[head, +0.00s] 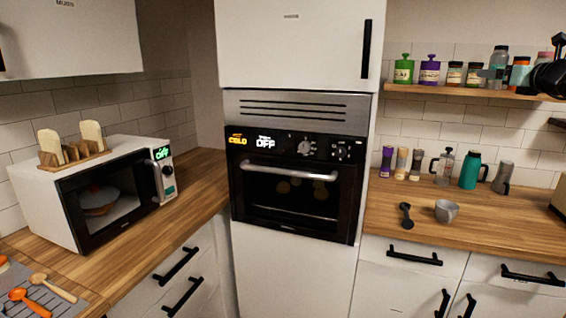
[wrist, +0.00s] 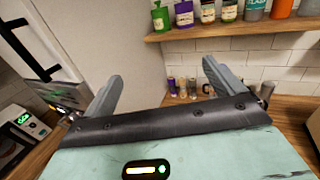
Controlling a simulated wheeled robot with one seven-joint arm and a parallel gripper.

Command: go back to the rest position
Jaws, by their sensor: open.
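My gripper (wrist: 162,70) shows in the wrist view with its two grey fingers spread wide apart. Nothing is between the fingers. It is raised in front of the right-hand wall, with the wooden shelf (wrist: 240,28) beyond and above the fingertips. In the head view, only a dark part of my arm shows at the upper right edge, in front of the shelf end. The fingers cannot be made out there.
A built-in oven (head: 292,185) stands in the tall white cabinet. A microwave (head: 110,195) sits on the left counter. On the right counter are a grey cup (head: 446,211), a black scoop (head: 405,214) and a teal bottle (head: 470,170). Jars line the shelf.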

